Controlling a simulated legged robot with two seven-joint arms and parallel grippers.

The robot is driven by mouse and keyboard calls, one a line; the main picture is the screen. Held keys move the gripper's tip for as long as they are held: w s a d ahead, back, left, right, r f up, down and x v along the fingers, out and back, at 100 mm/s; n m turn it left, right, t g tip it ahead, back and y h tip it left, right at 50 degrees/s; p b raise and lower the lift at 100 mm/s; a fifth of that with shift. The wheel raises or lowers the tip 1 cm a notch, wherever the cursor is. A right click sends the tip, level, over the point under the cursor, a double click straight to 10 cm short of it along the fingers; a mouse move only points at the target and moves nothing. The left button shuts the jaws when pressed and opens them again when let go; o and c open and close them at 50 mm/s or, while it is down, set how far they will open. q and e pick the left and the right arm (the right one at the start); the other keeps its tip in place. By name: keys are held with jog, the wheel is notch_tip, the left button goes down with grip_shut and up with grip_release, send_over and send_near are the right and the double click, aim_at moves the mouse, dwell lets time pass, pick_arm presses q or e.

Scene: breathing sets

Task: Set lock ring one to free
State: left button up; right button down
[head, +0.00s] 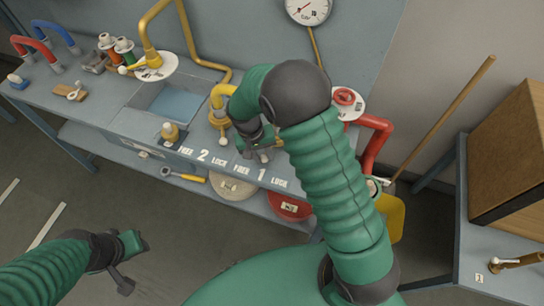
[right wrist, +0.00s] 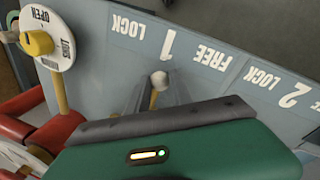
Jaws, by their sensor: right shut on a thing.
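Lock ring one's lever, with a pale round knob (right wrist: 159,79) on a yellow stalk, shows in the right wrist view between my grey fingers. It stands near the figure 1 (right wrist: 168,43), with LOCK on one side and FREE on the other. The ring itself is hidden behind my gripper and arm. My right gripper (head: 260,154) is shut on the lever, above the label 1 (head: 261,174) at the bench's front edge. My left gripper (head: 127,262) hangs over the floor, away from the bench; its jaw opening is unclear.
A yellow part with a pale knob (head: 170,132) sits left of label 2 (head: 202,155). A red pipe (head: 378,138) stands right of my arm. An OPEN dial (right wrist: 45,38) is close by in the wrist view. A blue sink (head: 178,103) lies left; a wooden box (head: 515,150) is far right.

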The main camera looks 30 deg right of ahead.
jog(key=shift+w+a+r+m, duration=0.1)
jog(key=shift+w+a+m, duration=0.2)
jog(key=shift+w+m, duration=0.3)
jog(key=shift+w+a+m, duration=0.3)
jog(key=shift+w+m, duration=0.3)
jog(key=shift+w+a+m+g+p, duration=0.15)
jog(key=shift+w+m+p, duration=0.1)
jog(key=shift+w+m, duration=0.3)
jog(key=shift+w+a+m+g+p, duration=0.15)
jog(key=shift+w+m+p, duration=0.1)
jog(key=shift+w+m, duration=0.3)
jog(key=c, duration=1.1)
grip_release()
jog(key=shift+c, duration=0.2)
jog(key=shift+s, duration=0.1)
jog(key=v, duration=1.6)
jog(key=shift+d+r+b, duration=0.2)
jog(key=shift+r+b, duration=0.1)
jog(key=shift+r, duration=0.05)
